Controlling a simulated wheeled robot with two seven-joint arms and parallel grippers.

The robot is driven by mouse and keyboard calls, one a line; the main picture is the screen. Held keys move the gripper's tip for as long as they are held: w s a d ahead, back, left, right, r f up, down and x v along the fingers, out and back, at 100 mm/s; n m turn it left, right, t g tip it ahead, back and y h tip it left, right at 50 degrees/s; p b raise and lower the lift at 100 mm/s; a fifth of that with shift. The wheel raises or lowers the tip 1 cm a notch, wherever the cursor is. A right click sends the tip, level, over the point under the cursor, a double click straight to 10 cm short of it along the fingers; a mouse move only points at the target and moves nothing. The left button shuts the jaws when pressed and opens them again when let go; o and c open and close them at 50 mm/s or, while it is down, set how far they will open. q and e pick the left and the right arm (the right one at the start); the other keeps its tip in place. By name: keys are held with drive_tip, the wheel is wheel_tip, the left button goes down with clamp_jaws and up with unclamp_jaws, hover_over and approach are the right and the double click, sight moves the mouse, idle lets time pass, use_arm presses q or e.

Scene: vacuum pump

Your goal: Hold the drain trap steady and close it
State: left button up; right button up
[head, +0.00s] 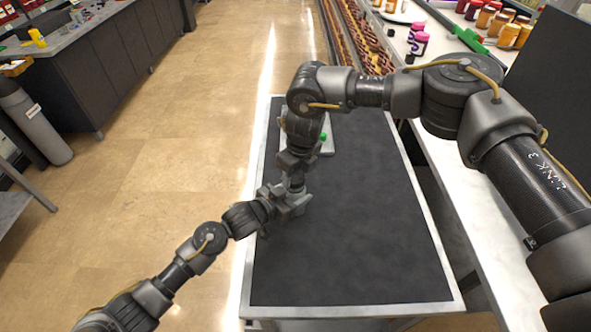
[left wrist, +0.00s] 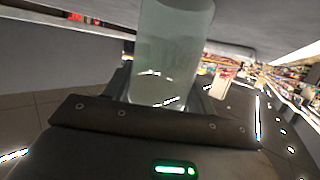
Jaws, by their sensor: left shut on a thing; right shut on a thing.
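The drain trap shows in the left wrist view as a translucent, pale greenish cylinder (left wrist: 172,50), standing between the fingers of my left gripper (left wrist: 165,105). In the head view my left gripper (head: 286,203) is at the left part of the dark table top, shut on the trap. My right gripper (head: 296,183) reaches down from above and meets the left one there, shut on the trap's upper part. The two grippers and the right arm hide most of the trap in the head view. A pale unit with a green knob (head: 323,136) shows partly behind my right arm.
The dark table top (head: 355,235) has a light rim and is clear in front and to the right. A white counter (head: 465,210) with coloured jars (head: 508,36) runs along the right. A dark cabinet (head: 95,70) and a grey cylinder (head: 35,120) stand at the left.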

drive_tip(key=shift+f, duration=0.55)
idle(0.5)
